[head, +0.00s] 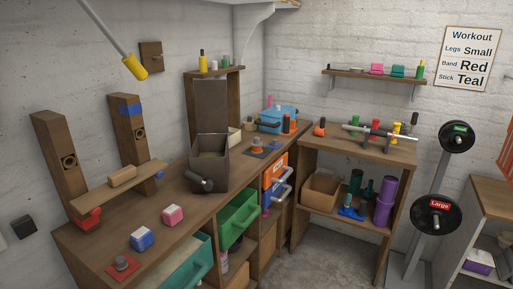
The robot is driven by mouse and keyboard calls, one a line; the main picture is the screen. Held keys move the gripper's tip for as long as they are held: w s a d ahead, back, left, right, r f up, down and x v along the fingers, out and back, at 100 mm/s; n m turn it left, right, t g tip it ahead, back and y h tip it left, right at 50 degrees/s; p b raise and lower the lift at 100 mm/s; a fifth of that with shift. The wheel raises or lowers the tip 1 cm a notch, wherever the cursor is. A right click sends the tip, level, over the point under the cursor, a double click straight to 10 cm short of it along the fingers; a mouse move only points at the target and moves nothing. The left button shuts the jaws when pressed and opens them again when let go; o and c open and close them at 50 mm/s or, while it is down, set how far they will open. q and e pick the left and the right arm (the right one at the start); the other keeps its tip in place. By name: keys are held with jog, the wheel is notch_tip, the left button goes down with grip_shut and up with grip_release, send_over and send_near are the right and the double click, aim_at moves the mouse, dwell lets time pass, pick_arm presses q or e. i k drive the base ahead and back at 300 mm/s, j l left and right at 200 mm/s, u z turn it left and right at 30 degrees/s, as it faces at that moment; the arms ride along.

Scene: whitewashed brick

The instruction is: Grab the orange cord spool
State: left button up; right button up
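A small orange item on a dark square base (257,145) stands on the wooden workbench, right of the open grey-brown box; it may be the orange cord spool, but it is too small to be sure. Another small orange object with a dark top (320,130) stands on the shelf unit at the back right. I cannot tell from its shape whether that one is a spool. Neither of my grippers is in view.
The workbench (110,215) runs along the left wall. The open box (209,153) stands on it, with a blue toolbox (280,117) farther back. Pink (172,215) and blue-white (142,239) blocks lie in front. Open drawers (240,217) jut out. Bare floor (300,262) shows right of the bench.

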aim_at(256, 144)
jog(key=i+l+z, duration=0.1)
jog(key=i+l, duration=0.7)
